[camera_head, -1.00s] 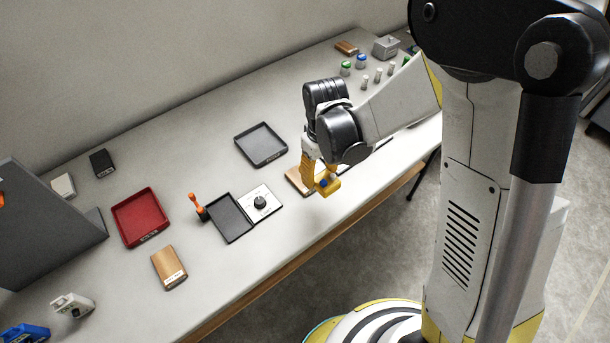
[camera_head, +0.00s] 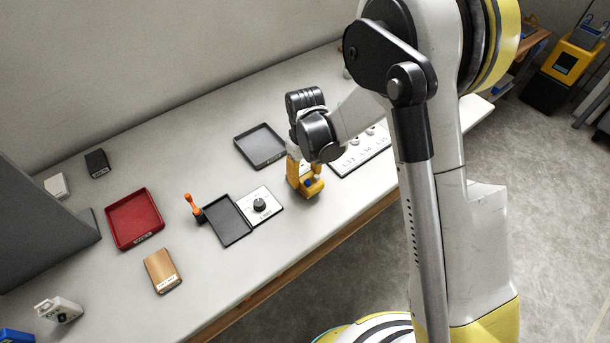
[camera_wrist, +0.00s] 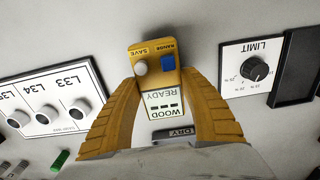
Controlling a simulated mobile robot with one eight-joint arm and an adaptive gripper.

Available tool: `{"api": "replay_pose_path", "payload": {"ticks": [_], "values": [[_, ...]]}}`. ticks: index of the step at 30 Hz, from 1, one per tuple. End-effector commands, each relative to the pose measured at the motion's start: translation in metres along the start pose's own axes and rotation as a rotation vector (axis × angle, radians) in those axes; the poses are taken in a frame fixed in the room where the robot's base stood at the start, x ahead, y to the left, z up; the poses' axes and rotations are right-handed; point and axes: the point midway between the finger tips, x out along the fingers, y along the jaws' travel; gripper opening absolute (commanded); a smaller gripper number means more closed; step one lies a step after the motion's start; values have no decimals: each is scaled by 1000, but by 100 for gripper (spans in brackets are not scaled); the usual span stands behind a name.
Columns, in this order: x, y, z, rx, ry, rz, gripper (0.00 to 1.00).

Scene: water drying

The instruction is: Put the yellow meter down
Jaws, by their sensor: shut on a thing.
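My gripper (camera_head: 304,186) is shut on the yellow meter (camera_head: 313,187) over the bench, right of the white LIMIT plate (camera_head: 267,212). In the wrist view the meter (camera_wrist: 153,55) sits between the two yellow fingers of my gripper (camera_wrist: 155,85). It has a white round button, a blue square button and a screen reading WOOD READY. The bench surface lies close beneath it; whether the meter touches it I cannot tell.
A dark tray (camera_head: 229,238) adjoins the LIMIT plate. A grey tray (camera_head: 260,147) is behind my gripper and a panel marked L33 to L35 (camera_head: 349,170) is right of it. A red tray (camera_head: 135,218) and wooden block (camera_head: 162,271) are left. Bare bench lies in front.

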Motion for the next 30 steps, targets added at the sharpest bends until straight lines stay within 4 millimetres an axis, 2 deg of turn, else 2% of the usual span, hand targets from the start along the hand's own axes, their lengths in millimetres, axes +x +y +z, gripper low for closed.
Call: {"api": "replay_pose_path", "payload": {"ticks": [3,4,6,17,20,30], "values": [[4,0,0,0,0,0,11],[4,0,0,0,0,0,53],[3,0,0,0,0,0,71],[-1,0,0,0,0,0,71],[-15,0,0,0,0,0,71],[-91,0,0,0,0,0,71]]}}
